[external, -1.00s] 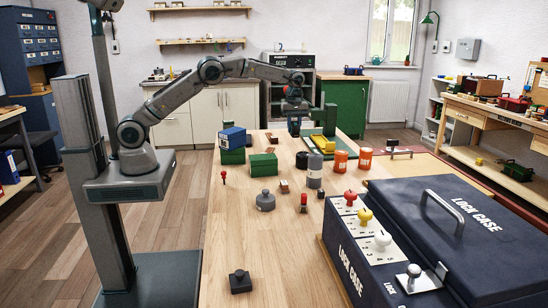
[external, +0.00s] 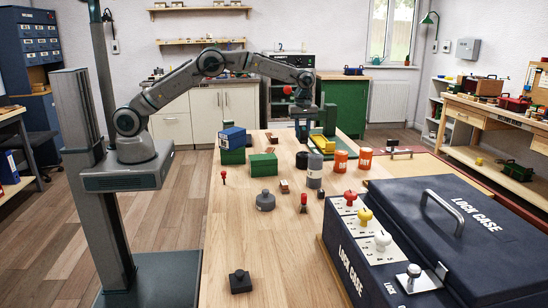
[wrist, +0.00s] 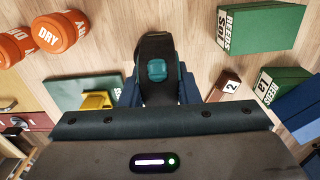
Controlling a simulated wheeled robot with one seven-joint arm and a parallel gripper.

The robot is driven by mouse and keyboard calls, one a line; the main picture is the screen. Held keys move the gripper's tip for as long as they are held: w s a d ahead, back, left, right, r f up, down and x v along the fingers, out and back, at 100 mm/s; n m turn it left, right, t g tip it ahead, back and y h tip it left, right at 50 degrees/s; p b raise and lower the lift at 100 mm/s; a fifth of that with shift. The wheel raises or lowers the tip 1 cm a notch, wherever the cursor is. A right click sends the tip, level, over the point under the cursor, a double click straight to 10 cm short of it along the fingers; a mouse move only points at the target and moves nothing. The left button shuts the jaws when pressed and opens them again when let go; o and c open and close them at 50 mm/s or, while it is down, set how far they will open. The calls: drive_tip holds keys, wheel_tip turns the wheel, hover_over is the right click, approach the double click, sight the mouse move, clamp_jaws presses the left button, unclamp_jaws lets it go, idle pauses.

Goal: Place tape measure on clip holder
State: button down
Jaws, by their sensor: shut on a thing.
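My gripper (external: 304,128) is over the far part of the wooden table. In the wrist view its dark blue fingers are shut on a black, rounded body with a teal button, which looks like the tape measure (wrist: 157,70). In the external view the held thing is small and hard to make out. A flat green plate (wrist: 72,88) with a yellow block (wrist: 97,100) lies left of the held thing in the wrist view. In the external view the yellow block (external: 319,141) is right of my gripper. I cannot tell for sure which thing is the clip holder.
Orange DRY tubs (wrist: 66,32) stand beyond the plate. Green REEDS boxes (wrist: 259,26) and a brown block marked 2 (wrist: 222,85) lie to the right. A large dark LOCK CASE (external: 440,225) fills the table's near right. The near left tabletop is mostly clear.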

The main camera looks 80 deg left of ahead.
sight(305, 132)
drive_tip(key=a+f, duration=0.1)
drive_tip(key=w+a, duration=0.1)
drive_tip(key=shift+w+a+f+p, duration=0.3)
drive_tip(key=shift+a+f, duration=0.05)
drive_tip(key=shift+f, duration=0.05)
drive_tip(key=shift+f+p, duration=0.55)
drive_tip(key=shift+f, duration=1.5)
drive_tip(key=shift+f, duration=0.1)
drive_tip(key=c, duration=1.1)
unclamp_jaws()
drive_tip(key=shift+f, duration=0.1)
